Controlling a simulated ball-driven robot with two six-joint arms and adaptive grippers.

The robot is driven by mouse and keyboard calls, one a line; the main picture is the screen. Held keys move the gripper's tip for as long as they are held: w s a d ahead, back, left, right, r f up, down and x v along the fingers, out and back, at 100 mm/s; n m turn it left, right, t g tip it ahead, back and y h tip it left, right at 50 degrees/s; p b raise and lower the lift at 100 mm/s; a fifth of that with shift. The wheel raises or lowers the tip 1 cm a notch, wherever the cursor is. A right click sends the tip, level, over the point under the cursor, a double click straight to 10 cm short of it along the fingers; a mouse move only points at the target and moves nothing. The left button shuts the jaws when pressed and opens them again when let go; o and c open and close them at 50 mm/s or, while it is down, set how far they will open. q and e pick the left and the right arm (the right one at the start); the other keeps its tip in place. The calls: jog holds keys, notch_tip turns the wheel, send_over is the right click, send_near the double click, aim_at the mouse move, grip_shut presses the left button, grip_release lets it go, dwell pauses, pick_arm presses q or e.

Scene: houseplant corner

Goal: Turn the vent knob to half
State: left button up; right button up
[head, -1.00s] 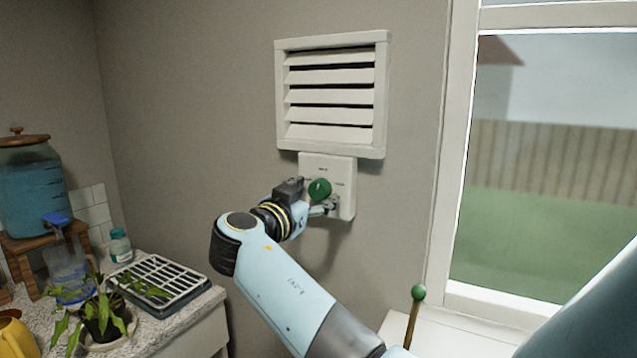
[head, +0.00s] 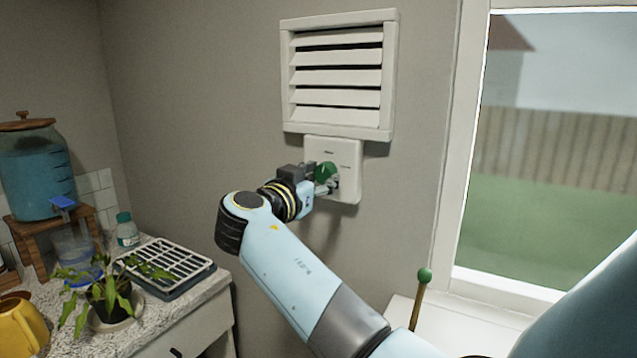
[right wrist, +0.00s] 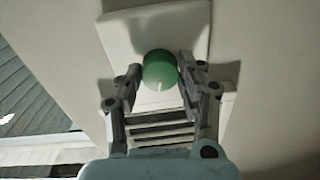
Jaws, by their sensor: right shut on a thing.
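The green vent knob (head: 326,171) sits on a white wall plate (head: 347,184) just below the louvred vent (head: 338,75). The vent's slats are tilted, with dark gaps between them. My right gripper (head: 324,181) is at the plate, shut on the knob. In the right wrist view the knob (right wrist: 160,69) lies between the two fingers of the gripper (right wrist: 158,76), and a pale mark on it points toward the vent slats (right wrist: 158,128). Small marks on the plate are too small to read. My left gripper is not in view.
A window (head: 545,150) is right of the vent, with a green-topped stick (head: 424,276) below it. On the left counter are a blue water dispenser (head: 38,180), a bottle (head: 127,230), a drying rack (head: 165,264), a potted plant (head: 105,295) and a yellow pot (head: 20,325).

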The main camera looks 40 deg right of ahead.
jog(key=shift+f+n+b, duration=0.1)
jog(key=shift+n+b, duration=0.5)
jog(key=shift+n, duration=0.9)
jog(key=o, duration=1.1)
jog(key=shift+o, duration=0.2)
jog(key=shift+r, duration=0.2)
notch_tip(320, 180, up, 10)
jog(key=shift+f, duration=0.1)
